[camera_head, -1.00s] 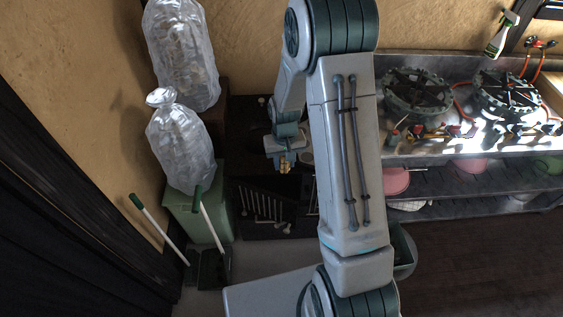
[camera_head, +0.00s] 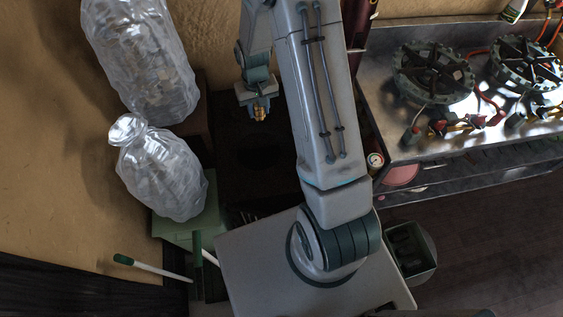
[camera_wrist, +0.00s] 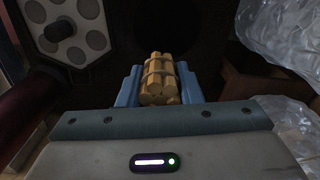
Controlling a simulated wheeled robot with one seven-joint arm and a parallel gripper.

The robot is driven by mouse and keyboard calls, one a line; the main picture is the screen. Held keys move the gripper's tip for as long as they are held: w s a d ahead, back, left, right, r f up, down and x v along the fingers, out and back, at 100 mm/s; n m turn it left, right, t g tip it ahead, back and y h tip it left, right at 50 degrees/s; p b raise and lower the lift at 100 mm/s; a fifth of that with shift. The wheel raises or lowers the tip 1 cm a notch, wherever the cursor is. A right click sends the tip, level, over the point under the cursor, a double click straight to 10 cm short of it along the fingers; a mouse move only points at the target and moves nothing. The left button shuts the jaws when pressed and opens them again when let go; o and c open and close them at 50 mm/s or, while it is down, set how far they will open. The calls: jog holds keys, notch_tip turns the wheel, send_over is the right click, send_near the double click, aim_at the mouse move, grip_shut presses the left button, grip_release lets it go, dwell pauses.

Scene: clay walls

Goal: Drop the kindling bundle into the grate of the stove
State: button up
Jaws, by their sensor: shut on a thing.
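My gripper (camera_head: 258,104) is shut on the kindling bundle (camera_head: 259,113), a small stack of tan sticks. In the wrist view the bundle (camera_wrist: 158,80) sits between the two blue fingers, sticks held together by a band. The bundle is in the air above a dark, black stove-like body (camera_head: 232,172). A round, darker patch shows on its top, but it is too dark to tell the grate's edge. The wrist view also shows dark surface beyond the bundle.
Two clear plastic-wrapped bags (camera_head: 160,172) stand at the left, the lower one on a green bin (camera_head: 185,228). A metal counter (camera_head: 400,130) with two burners (camera_head: 432,73) is at the right. A dark bin (camera_head: 410,250) stands beside my base. Open floor lies at the lower right.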

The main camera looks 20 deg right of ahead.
notch_tip(320, 180, down, 12)
jog(key=m+b, duration=0.6)
jog(key=b, duration=0.8)
jog(key=shift+b, duration=0.35)
notch_tip(320, 180, down, 6)
jog(key=b, duration=0.3)
jog(key=shift+s+b, duration=0.1)
jog(key=shift+b, duration=0.3)
jog(key=shift+r, duration=0.1)
jog(key=o, duration=1)
jog(key=shift+o, duration=0.2)
notch_tip(320, 180, up, 14)
